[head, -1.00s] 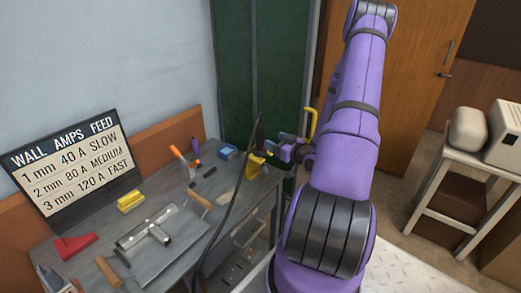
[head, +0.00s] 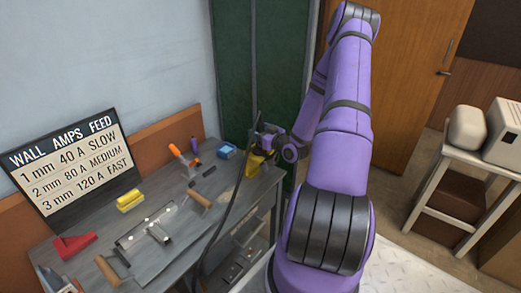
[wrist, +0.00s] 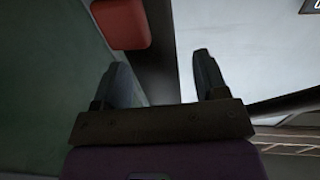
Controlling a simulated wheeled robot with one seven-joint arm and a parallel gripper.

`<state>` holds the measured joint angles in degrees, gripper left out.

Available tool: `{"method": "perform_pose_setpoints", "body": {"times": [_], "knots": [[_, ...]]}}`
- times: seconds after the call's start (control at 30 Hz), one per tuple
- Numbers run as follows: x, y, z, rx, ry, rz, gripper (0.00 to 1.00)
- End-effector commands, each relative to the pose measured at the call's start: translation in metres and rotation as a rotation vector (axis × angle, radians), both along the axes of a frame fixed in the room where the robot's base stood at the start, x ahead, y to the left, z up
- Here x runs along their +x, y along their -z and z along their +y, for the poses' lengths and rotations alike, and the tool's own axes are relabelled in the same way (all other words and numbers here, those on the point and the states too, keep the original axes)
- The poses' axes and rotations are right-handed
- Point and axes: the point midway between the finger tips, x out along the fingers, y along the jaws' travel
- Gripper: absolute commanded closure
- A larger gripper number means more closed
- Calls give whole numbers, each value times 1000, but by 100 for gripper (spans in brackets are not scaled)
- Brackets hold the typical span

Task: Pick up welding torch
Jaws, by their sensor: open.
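A long dark cable (head: 224,213) rises from the bench front to the back right corner. Its upper end, near a yellow piece (head: 254,164), looks like the welding torch, but it is small and partly hidden by my gripper (head: 268,142). My gripper is at that corner, close to the yellow piece; I cannot tell whether they touch. In the wrist view, my gripper (wrist: 158,62) is open, its two dark fingers apart. A dark bar (wrist: 153,45) runs between them; I cannot tell whether it is the torch. Nothing is visibly gripped.
The grey workbench (head: 105,240) holds a feed sign (head: 70,165), a yellow block (head: 130,200), a red piece (head: 74,246), a blue box (head: 227,151) and several hand tools. A green curtain (head: 235,70) hangs behind. A red block (wrist: 121,22) shows in the wrist view.

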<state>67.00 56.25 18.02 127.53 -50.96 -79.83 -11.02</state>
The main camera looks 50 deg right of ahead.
Motion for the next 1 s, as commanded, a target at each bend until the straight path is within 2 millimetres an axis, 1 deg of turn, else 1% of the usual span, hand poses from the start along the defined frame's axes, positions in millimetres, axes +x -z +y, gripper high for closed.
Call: {"method": "perform_pose_setpoints", "body": {"times": [0.03,0.13,0.33,0.37,0.4,0.47,0.5,0.6,0.87,1.0], "knots": [[7,0,0,0,-1,-1,34],[16,0,-1,0,-1,0,34],[17,0,-1,1,0,1,34],[17,0,-1,1,0,1,36],[17,0,-1,1,0,1,45],[17,0,-1,1,0,1,59],[17,0,-1,0,0,1,68],[17,0,-1,0,0,1,87],[17,-1,-1,0,0,-1,87],[17,-7,-2,-1,0,-1,87]]}}
